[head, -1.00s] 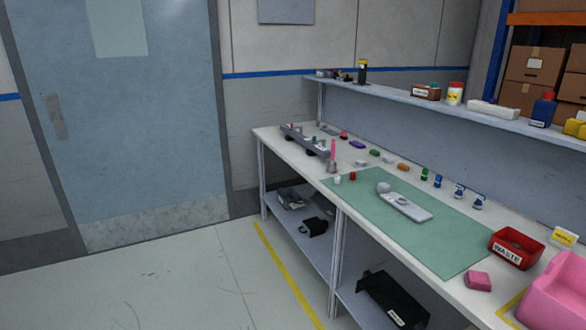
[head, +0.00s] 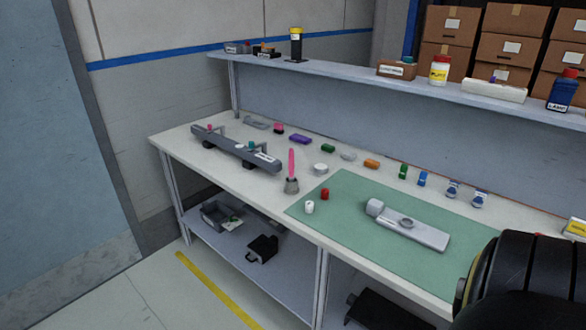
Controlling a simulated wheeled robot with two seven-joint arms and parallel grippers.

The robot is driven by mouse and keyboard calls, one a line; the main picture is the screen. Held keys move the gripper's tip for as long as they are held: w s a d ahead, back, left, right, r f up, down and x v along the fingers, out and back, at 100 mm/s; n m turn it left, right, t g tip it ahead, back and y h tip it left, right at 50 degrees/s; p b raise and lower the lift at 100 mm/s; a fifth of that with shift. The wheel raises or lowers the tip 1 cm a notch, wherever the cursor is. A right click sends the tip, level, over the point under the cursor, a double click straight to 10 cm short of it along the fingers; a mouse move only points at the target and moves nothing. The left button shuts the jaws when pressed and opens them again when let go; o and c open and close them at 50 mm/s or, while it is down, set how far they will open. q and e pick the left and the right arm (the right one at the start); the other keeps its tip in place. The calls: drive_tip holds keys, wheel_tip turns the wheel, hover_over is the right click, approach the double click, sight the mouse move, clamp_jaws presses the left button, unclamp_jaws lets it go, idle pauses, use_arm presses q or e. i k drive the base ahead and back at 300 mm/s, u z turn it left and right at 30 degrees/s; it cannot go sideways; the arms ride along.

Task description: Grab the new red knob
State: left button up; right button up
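A small red knob (head: 325,194) stands on the workbench at the left corner of the green mat (head: 340,215), in the head view. A small white knob (head: 309,207) stands just in front of it, apart from it. A grey dashboard module (head: 415,232) with a round opening and a raised round end lies on the mat. A dark arm part of mine fills the lower right corner. Neither gripper's fingers show.
A pink-handled brush (head: 291,170) stands left of the red knob. A grey rack (head: 235,148) sits at the bench's left end. Several small coloured parts line the back. A shelf (head: 350,80) with bottles runs above.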

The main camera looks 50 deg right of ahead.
sight(325, 192)
drive_tip(key=z, duration=0.75)
drive_tip(key=i, duration=1.15)
drive_tip(key=z, duration=1.2)
